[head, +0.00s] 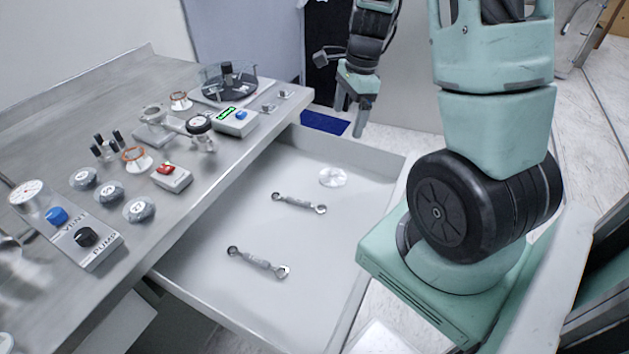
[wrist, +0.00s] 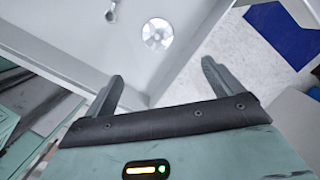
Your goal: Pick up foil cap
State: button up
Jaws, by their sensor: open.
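The foil cap is not certain by label; a shiny, round, silvery-white foil piece (head: 332,177) lies flat in the open drawer near its far right corner. It also shows in the wrist view (wrist: 157,34), beyond my fingertips and roughly between their lines. My gripper (head: 353,117) is open and empty, held above the far end of the drawer, apart from the foil piece. In the wrist view its two fingers (wrist: 162,78) are spread wide with nothing between them. Several crinkled silvery caps, one of them here (head: 139,209), sit on the bench top.
The open drawer (head: 215,290) also holds two wrenches (head: 299,203) (head: 258,262). Its raised walls surround the foil piece. The bench (head: 60,120) carries gauges, a control box (head: 85,240), a red-button box (head: 172,176) and a round chamber (head: 228,82). A blue mat (head: 324,123) lies on the floor.

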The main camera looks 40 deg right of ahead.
jog(key=b, duration=0.2)
send_over(334, 171)
jog(key=d, duration=0.1)
notch_tip(334, 171, down, 11)
jog(key=shift+s+f, duration=0.1)
jog(key=shift+a+f+b, duration=0.25)
jog(key=shift+f, duration=1)
jog(key=shift+a+f+b, duration=0.2)
jog(key=shift+a+f, duration=0.05)
jog(key=shift+f, duration=1)
jog(key=c, duration=1.1)
